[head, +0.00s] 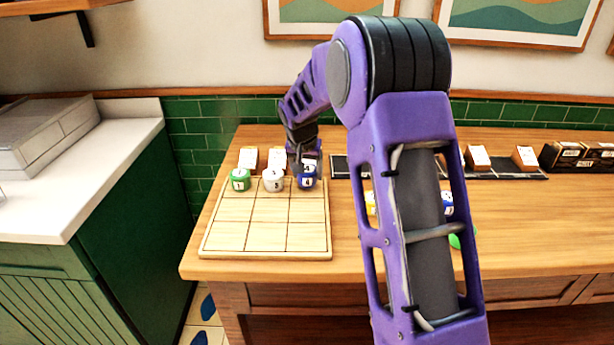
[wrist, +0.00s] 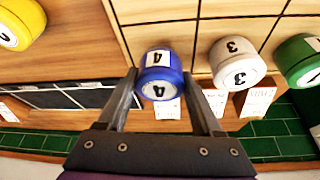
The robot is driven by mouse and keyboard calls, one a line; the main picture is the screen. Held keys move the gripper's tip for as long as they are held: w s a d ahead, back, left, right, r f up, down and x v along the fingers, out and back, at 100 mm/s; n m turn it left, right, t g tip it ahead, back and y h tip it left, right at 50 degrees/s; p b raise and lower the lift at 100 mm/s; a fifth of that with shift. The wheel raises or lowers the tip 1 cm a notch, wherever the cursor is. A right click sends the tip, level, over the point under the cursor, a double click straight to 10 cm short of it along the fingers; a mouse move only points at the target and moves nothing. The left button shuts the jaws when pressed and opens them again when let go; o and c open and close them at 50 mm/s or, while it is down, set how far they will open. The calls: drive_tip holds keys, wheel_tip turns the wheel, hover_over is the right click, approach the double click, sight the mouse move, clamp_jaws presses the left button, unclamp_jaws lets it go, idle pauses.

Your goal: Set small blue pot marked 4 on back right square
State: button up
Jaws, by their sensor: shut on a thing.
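The small blue pot marked 4 (head: 307,183) is at the back right square of the wooden board (head: 247,235), by its back edge. It looks upright, with its 4 showing in the wrist view (wrist: 158,76). I cannot tell whether it rests on the board or hangs just above it. My gripper (wrist: 160,90) is shut on it, with a finger on either side. In the head view my gripper (head: 305,165) reaches down from behind and partly hides the pot's top.
A white pot marked 3 (head: 273,180) and a green pot marked 1 (head: 240,180) stand left along the board's back row. White cards (head: 248,158) stand behind them. The front two rows are bare. A yellow pot (wrist: 20,22) is off the board. My arm hides the table's middle.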

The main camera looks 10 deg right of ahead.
drive_tip(key=shift+f, duration=0.5)
drive_tip(key=shift+f, duration=0.2)
drive_tip(key=o, duration=1.5)
drive_tip(key=shift+r, duration=0.1)
drive_tip(key=shift+r, duration=0.25)
drive_tip(key=p+v, duration=0.1)
drive_tip(key=v, duration=1)
drive_tip(key=shift+s+r, duration=0.3)
